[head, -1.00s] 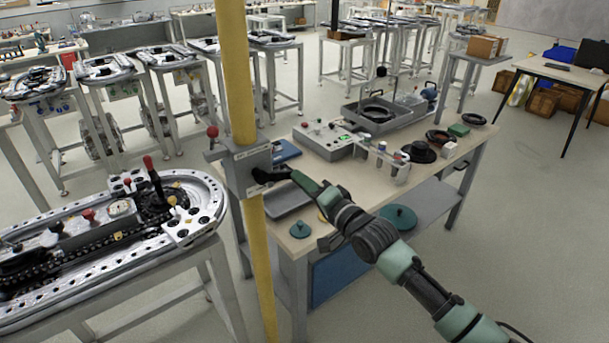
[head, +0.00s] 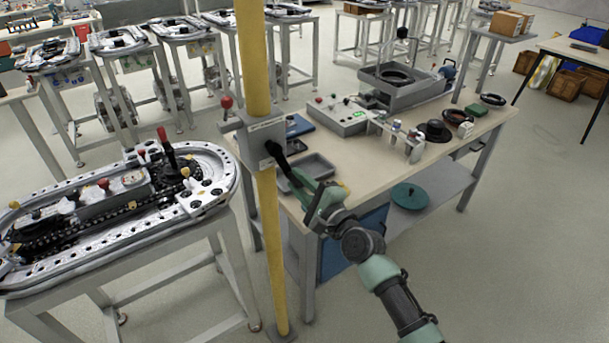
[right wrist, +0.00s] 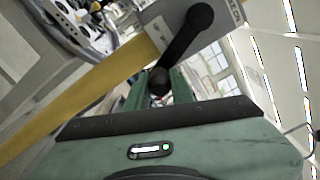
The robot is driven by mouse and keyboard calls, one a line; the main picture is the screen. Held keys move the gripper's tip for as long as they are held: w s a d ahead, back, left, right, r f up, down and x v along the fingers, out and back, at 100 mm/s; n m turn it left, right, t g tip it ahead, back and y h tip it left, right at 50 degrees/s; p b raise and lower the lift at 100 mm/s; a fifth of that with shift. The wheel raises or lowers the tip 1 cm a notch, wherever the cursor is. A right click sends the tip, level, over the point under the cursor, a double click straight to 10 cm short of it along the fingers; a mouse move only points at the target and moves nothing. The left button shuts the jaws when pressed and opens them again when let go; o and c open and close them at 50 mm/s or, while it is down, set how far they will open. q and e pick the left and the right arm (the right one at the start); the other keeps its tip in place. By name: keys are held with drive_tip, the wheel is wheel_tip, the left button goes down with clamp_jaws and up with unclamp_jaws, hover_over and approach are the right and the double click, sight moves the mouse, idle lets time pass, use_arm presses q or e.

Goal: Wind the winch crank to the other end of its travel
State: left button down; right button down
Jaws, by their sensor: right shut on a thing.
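The winch (head: 262,143) is a grey box fixed to a yellow post (head: 266,215). Its black crank (head: 278,160) points down and to the right from the box in the head view. My right gripper (head: 300,185) is at the crank's outer end. In the right wrist view the crank arm (right wrist: 184,42) runs down to a dark handle between the green fingers of my right gripper (right wrist: 158,85), which is shut on it. A red-knobbed lever (head: 227,103) sticks up at the winch's left side. My left gripper is not in view.
A workbench (head: 355,160) stands right behind the post, with a grey tray (head: 312,168), a control box (head: 338,115) and other parts on it. A ring track (head: 110,210) on a metal stand is close on the left.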

drive_tip(key=shift+s+a+f+m, duration=0.45)
drive_tip(key=shift+a+f+m, duration=0.1)
drive_tip(key=shift+m, duration=0.15)
drive_tip(key=c, duration=1.2)
unclamp_jaws()
drive_tip(key=shift+r, duration=0.2)
drive_tip(key=shift+d, duration=0.1)
drive_tip(key=v, duration=0.7)
drive_tip(key=shift+s+d, duration=0.2)
drive_tip(key=shift+s, duration=0.05)
